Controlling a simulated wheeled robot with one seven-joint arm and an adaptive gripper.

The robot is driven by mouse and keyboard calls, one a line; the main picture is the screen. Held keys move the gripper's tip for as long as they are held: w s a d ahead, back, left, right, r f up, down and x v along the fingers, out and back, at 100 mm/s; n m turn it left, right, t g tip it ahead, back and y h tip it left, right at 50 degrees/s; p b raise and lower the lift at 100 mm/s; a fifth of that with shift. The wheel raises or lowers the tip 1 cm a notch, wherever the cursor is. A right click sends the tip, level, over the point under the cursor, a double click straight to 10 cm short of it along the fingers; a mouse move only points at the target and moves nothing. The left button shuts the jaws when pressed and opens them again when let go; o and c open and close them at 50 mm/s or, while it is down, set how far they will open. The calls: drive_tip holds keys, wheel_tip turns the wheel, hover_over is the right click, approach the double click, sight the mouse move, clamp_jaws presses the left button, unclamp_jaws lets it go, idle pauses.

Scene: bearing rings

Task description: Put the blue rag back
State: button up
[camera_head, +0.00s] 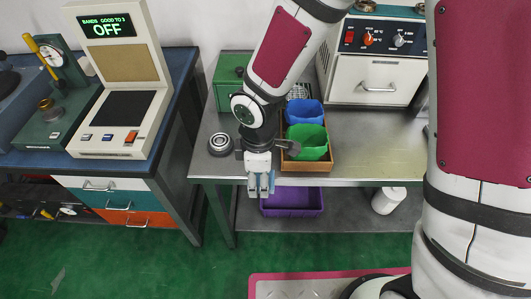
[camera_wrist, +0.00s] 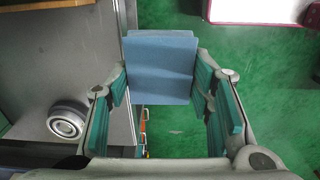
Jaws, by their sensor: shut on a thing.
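The blue rag (camera_wrist: 160,68) is a flat, folded, grey-blue square in the wrist view. My gripper (camera_wrist: 160,84) has its teal-padded fingers on either side of the rag and is shut on it. In the head view my gripper (camera_head: 261,186) points down just off the front edge of the grey bench (camera_head: 360,160), above the green floor. The rag is hard to make out between the fingers there. In the wrist view the floor shows below the rag.
A bearing ring (camera_head: 220,144) lies on the bench, left of my wrist. A wooden tray (camera_head: 318,166) holds a blue bin (camera_head: 304,112) and a green bin (camera_head: 308,142). A purple bin (camera_head: 292,203) and a white roll (camera_head: 388,201) are on the lower shelf. A blue-topped bench (camera_head: 180,85) stands left.

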drive_tip(key=w, duration=0.5)
drive_tip(key=w+a+f, duration=0.1)
drive_tip(key=w, duration=0.4)
drive_tip(key=w+a, duration=0.1)
drive_tip(key=w, duration=0.4)
drive_tip(key=shift+w+f, duration=0.15)
drive_tip(key=shift+f, duration=1.9)
drive_tip(key=shift+f, duration=0.1)
drive_tip(key=o, duration=1.1)
drive_tip(key=shift+o, duration=0.2)
wheel_tip(320, 180, up, 12)
